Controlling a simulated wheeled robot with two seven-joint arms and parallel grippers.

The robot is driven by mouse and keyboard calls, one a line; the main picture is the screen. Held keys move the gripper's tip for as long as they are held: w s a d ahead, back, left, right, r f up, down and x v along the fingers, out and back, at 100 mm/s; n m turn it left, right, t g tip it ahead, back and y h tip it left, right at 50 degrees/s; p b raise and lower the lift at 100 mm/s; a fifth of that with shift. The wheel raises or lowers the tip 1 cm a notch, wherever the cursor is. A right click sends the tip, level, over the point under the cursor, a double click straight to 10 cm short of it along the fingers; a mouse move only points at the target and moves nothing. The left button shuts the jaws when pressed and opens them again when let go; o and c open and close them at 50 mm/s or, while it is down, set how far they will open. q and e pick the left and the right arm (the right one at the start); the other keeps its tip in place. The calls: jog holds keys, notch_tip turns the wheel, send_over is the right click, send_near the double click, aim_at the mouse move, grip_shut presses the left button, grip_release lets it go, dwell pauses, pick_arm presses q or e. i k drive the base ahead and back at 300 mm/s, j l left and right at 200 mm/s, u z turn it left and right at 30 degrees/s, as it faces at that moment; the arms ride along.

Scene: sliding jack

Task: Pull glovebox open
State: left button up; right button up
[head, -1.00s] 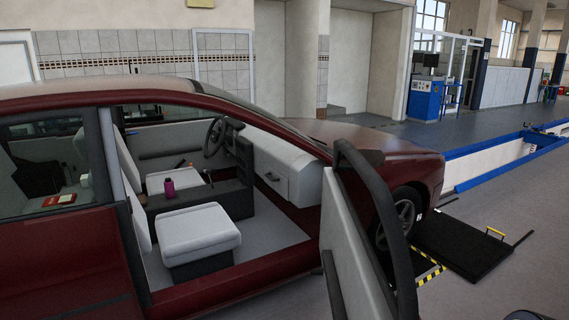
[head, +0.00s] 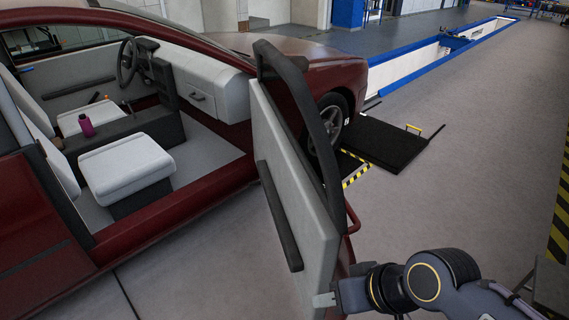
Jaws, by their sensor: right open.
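The glovebox (head: 200,97) is a light grey panel with a small dark handle, set in the dashboard (head: 205,70) of the red car. It looks shut. My right gripper (head: 322,300) comes in at the bottom, in front of the lower part of the open car door (head: 285,185). It is open and empty, well apart from the glovebox. I cannot tell whether it touches the door. My left gripper is not in view.
The open door stands between my right arm and the dashboard. A white seat (head: 125,160) and a magenta bottle (head: 86,125) are inside the car. A black ramp plate (head: 385,140) lies by the front wheel.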

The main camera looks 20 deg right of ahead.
aim_at(204, 101)
jog(key=i+j, duration=0.15)
jog(key=i+j+u, duration=0.1)
jog(key=i+j, duration=0.15)
jog(key=i, duration=0.25)
jog(key=i+j+u, duration=0.15)
jog(key=i, duration=0.4)
jog(key=i+j+u, duration=0.1)
jog(key=i, duration=0.4)
jog(key=i+l+u, duration=0.15)
jog(key=i+l, duration=1.05)
jog(key=i, duration=0.05)
